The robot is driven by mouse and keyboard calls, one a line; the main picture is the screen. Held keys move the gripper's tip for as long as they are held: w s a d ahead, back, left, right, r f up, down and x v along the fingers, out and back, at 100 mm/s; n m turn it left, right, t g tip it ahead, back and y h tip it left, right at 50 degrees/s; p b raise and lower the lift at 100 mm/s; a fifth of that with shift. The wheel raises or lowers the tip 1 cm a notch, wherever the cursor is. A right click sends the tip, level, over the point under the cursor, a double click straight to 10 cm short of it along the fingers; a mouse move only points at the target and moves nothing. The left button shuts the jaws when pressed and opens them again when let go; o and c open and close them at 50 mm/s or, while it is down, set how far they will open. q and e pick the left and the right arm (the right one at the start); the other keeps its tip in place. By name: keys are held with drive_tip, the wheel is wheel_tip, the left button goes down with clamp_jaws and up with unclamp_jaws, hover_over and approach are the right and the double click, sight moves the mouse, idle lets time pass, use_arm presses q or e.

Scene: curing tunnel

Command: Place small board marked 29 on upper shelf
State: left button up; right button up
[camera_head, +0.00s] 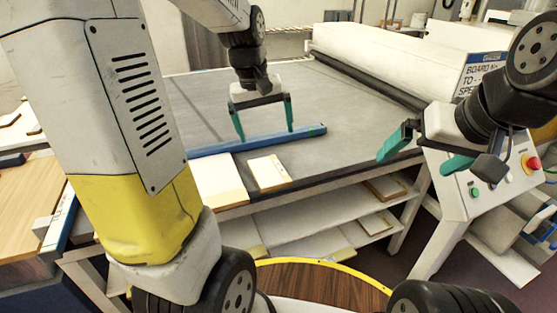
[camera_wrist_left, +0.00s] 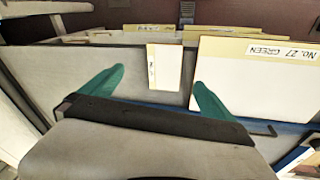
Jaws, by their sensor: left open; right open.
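A small pale board (camera_head: 268,173) lies at the front edge of the grey table, and it also shows in the left wrist view (camera_wrist_left: 166,75). It bears a small label that I cannot read, so I cannot confirm the 29. My left gripper (camera_head: 264,136) is open and empty above the table, behind the small board at the blue bar. In the left wrist view its fingertips (camera_wrist_left: 157,76) appear on either side of the small board, apart from it. My right gripper (camera_head: 420,160) is open and empty at the right. The upper shelf (camera_head: 318,208) runs under the table.
A larger board (camera_head: 218,184), labelled No. 27 GREEN in the left wrist view (camera_wrist_left: 255,85), lies beside the small one. A blue bar (camera_head: 240,143) crosses the table. Other boards (camera_head: 385,188) lie on the shelves. A control panel (camera_head: 490,185) stands at the right.

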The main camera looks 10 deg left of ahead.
sight(269, 170)
use_arm(q)
drive_tip(key=w+f+n, duration=0.1)
drive_tip(key=w+f, duration=0.1)
drive_tip(key=f, duration=0.1)
drive_tip(key=w+a+f+g, duration=0.1)
drive_tip(key=w+f, duration=0.2)
drive_tip(key=w+a+f+n+g+y, duration=0.1)
drive_tip(key=w+f, duration=0.1)
drive_tip(key=f, duration=0.1)
drive_tip(key=shift+w+f+n, duration=0.15)
drive_tip(key=shift+f+n, duration=0.15)
drive_tip(key=shift+f, duration=0.05)
drive_tip(key=shift+w+f, duration=0.1)
drive_tip(key=shift+f, duration=0.25)
drive_tip(key=f, duration=0.7)
drive_tip(key=shift+s+d+f, duration=0.15)
drive_tip(key=shift+s+d, duration=0.1)
drive_tip(key=c, duration=1.3)
